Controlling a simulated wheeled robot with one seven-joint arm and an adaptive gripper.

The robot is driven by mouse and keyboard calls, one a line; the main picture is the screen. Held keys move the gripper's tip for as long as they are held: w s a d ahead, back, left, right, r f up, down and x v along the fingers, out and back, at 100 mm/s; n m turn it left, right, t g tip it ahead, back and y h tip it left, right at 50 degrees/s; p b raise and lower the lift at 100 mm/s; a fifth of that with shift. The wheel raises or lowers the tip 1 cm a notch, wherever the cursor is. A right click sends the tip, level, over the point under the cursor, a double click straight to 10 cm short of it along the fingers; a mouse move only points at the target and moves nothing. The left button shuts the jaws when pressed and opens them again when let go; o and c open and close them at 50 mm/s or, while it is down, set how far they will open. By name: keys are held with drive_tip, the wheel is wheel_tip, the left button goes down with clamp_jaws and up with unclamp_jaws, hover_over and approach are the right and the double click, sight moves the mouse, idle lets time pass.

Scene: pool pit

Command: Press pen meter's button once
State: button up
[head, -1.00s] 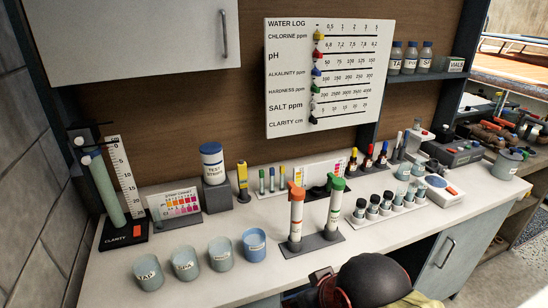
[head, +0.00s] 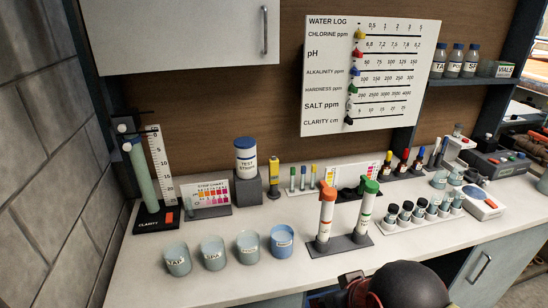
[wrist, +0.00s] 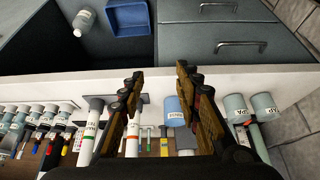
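In the head view a dark part of my arm fills the bottom edge.
Two tall tubes with orange (head: 328,192) and green (head: 371,187) caps stand front right of the pen meter. Several cups, including a blue one (head: 282,244), line the front. A strip chart (head: 206,195) stands left. Bare counter (head: 250,285) lies in front of the cups.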

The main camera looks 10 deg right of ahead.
clamp_jaws()
idle(1.5)
